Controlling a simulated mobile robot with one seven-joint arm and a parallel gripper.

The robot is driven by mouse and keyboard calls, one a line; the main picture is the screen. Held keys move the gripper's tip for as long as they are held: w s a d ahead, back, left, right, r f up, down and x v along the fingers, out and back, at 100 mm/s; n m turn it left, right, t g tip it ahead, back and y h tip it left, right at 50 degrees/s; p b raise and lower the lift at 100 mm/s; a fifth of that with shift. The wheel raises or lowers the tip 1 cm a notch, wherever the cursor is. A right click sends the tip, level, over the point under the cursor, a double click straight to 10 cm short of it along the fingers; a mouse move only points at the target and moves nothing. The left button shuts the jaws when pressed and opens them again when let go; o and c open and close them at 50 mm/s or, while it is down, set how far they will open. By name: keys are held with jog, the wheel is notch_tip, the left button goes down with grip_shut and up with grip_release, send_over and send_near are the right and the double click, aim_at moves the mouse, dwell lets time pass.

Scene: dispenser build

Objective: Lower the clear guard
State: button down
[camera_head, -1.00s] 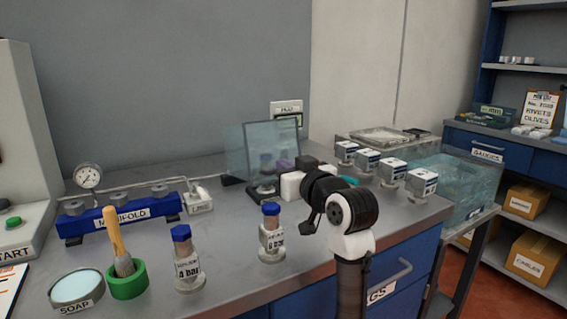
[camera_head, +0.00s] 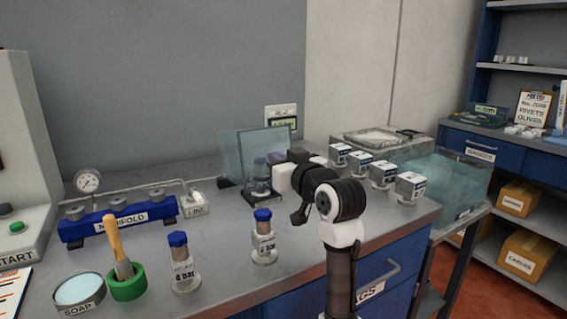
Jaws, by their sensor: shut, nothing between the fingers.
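The clear guard (camera_head: 258,148) is a bluish see-through panel standing raised near the back wall, over a small dark-based fixture (camera_head: 262,194). A pale fitting shows on the fixture, partly through the panel.
Blue-capped valves (camera_head: 183,263) stand in front on the bench, with a blue manifold (camera_head: 120,218) and gauge at left. Several white boxes (camera_head: 360,164) line the right. A glassy tank (camera_head: 450,180) stands beyond.

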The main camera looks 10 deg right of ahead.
jog(key=f+b+v, duration=0.2)
jog(key=v, duration=0.7)
notch_tip(320, 180, up, 7)
jog(key=d+g+h+p, duration=0.1)
jog(key=g+p, duration=0.2)
jog(key=p, duration=1.3)
jog(key=shift+s+d, duration=0.2)
jog(key=shift+w+f, duration=0.1)
jog(key=w+a+f+p, duration=0.3)
jog(key=w+f+p, duration=0.1)
jog(key=w+f, duration=0.3)
jog(key=shift+w+a, duration=0.35)
jog(key=shift+w, duration=0.4)
jog(key=shift+f, duration=0.1)
